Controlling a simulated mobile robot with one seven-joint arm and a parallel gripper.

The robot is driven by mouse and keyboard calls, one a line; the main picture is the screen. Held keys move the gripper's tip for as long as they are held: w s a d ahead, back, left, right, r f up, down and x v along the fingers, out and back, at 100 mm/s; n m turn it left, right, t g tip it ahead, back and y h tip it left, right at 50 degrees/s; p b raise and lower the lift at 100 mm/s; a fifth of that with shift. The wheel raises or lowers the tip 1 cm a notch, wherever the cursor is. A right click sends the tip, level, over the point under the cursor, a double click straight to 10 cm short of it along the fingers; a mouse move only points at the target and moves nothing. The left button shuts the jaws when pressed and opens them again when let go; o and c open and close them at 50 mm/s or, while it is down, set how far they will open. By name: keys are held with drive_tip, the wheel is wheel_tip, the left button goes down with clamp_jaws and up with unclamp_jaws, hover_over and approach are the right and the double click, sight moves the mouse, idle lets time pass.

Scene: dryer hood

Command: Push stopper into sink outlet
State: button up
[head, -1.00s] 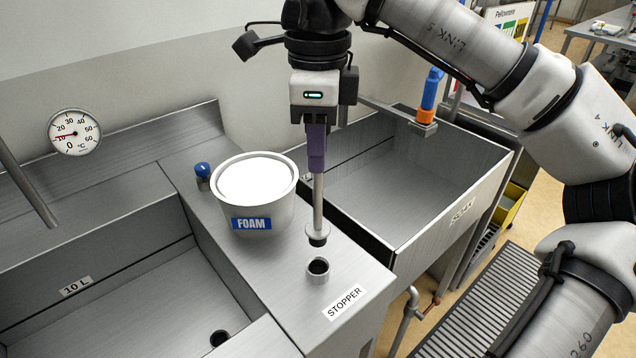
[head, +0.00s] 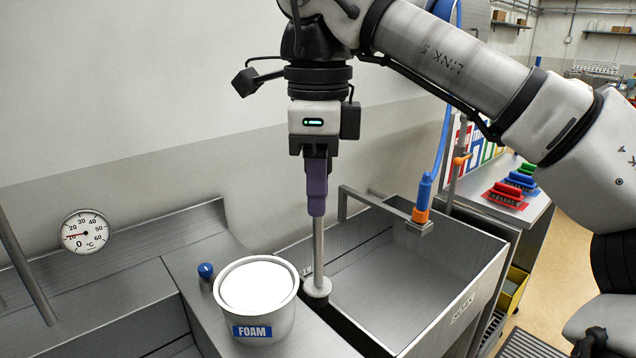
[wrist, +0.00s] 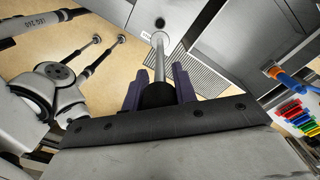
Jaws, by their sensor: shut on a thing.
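My gripper (head: 316,185), with purple fingers, is shut on the upper end of the stopper (head: 318,240), a grey rod with a round disc near its bottom. The stopper hangs upright, to the right of the foam pot in the head view. In the wrist view my gripper (wrist: 158,95) has the stopper rod (wrist: 159,62) between its fingers. A dark round opening (wrist: 160,22) shows beyond the disc there; I cannot tell whether it is the stopper's holder. The left sink (head: 120,335) is mostly cut off, and its outlet is not in the head view.
The white FOAM pot (head: 262,310) stands on the ledge close to the stopper, beside a blue knob (head: 205,270). The right basin (head: 420,265) is open, with a blue and orange sprayer (head: 422,200) behind it. A dial (head: 85,231) hangs at left.

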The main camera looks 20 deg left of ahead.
drive_tip(key=shift+r+p, duration=1.9)
drive_tip(key=shift+f, duration=0.15)
